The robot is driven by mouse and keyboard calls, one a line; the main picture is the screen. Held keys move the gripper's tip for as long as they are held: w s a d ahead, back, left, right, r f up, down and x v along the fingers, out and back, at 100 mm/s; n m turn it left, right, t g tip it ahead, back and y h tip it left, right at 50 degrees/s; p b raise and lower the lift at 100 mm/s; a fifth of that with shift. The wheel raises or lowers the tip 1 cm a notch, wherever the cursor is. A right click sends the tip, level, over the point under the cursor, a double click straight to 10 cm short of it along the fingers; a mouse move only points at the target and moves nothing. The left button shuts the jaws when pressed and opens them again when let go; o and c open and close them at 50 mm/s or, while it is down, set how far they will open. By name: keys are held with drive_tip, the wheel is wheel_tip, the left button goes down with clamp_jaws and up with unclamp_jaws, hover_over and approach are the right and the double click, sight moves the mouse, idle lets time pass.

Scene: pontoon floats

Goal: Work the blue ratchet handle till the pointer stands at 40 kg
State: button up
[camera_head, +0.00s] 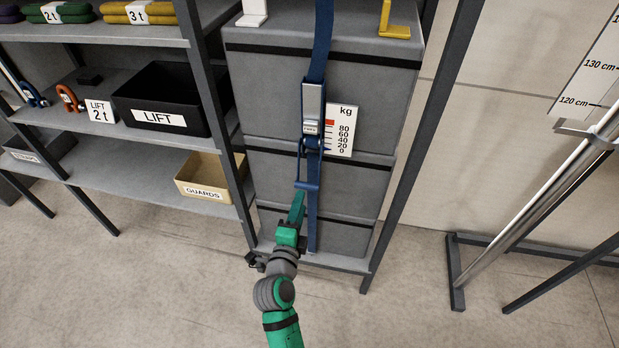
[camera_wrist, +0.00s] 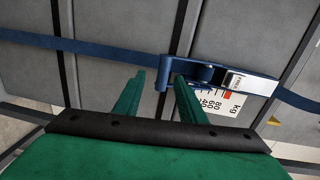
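The blue ratchet (camera_head: 312,128) sits on a blue strap (camera_head: 323,40) that runs down the front of stacked grey blocks. Its blue handle (camera_head: 301,185) hangs at the lower end; it also shows in the wrist view (camera_wrist: 162,75). The white kg scale card (camera_head: 341,135), marked 0 to 80, is right of the ratchet, with a red mark near its top. I cannot make out a pointer reading. My green gripper (camera_head: 298,197) is just below the handle. In the wrist view, its fingers (camera_wrist: 159,76) are apart, with the handle's end bar appearing between their tips; contact cannot be told.
A shelf rack on the left holds a black LIFT bin (camera_head: 165,100), a tan GUARDS bin (camera_head: 205,178) and shackles. Dark rack posts flank the block stack. A metal frame with a height scale (camera_head: 590,75) stands at right. The floor in front is clear.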

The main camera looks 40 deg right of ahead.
drive_tip(key=shift+w+d+r+m+h, duration=0.15)
drive_tip(key=shift+d+r+m, duration=0.05)
drive_tip(key=shift+d, duration=0.2)
drive_tip(key=shift+w+d+r+m+h, duration=0.15)
drive_tip(key=shift+d+m, duration=0.05)
drive_tip(key=shift+d, duration=0.15)
drive_tip(key=x, duration=1)
drive_tip(key=shift+f, duration=0.15)
drive_tip(key=shift+c, duration=0.2)
clamp_jaws()
